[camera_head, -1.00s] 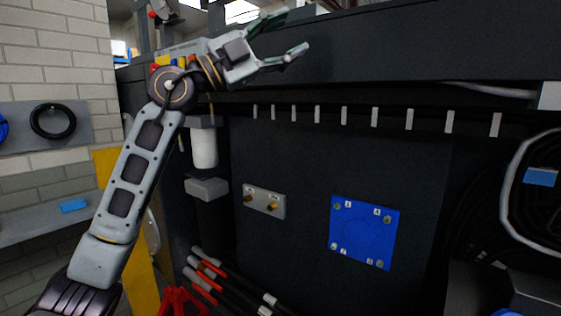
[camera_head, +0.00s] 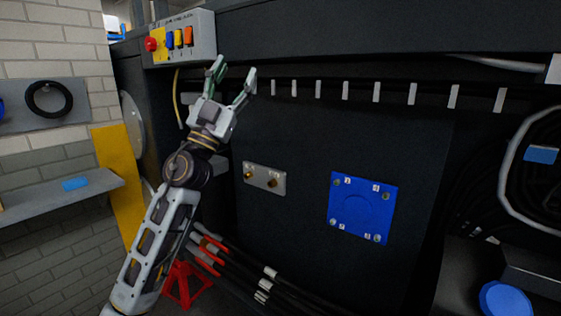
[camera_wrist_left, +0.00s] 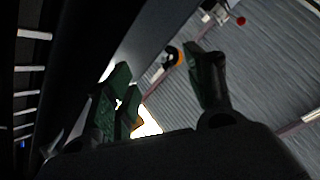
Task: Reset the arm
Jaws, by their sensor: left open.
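My left gripper (camera_head: 232,76) is open and empty. It points up in front of the dark chassis panel, just below and right of the control box. Its green-padded fingers are spread apart and touch nothing that I can see. In the left wrist view the two green fingertips (camera_wrist_left: 165,88) stand apart with nothing between them. My left arm comes up from the bottom left, bent at the wrist. My right gripper is in neither view.
A control box (camera_head: 196,50) with a red knob and coloured switches is at the upper left. A metal plate with two brass fittings (camera_head: 264,179) and a blue square plate (camera_head: 360,209) sit on the panel. Hoses (camera_head: 262,277) and a red stand (camera_head: 185,284) lie low. A shelf (camera_head: 60,193) is left.

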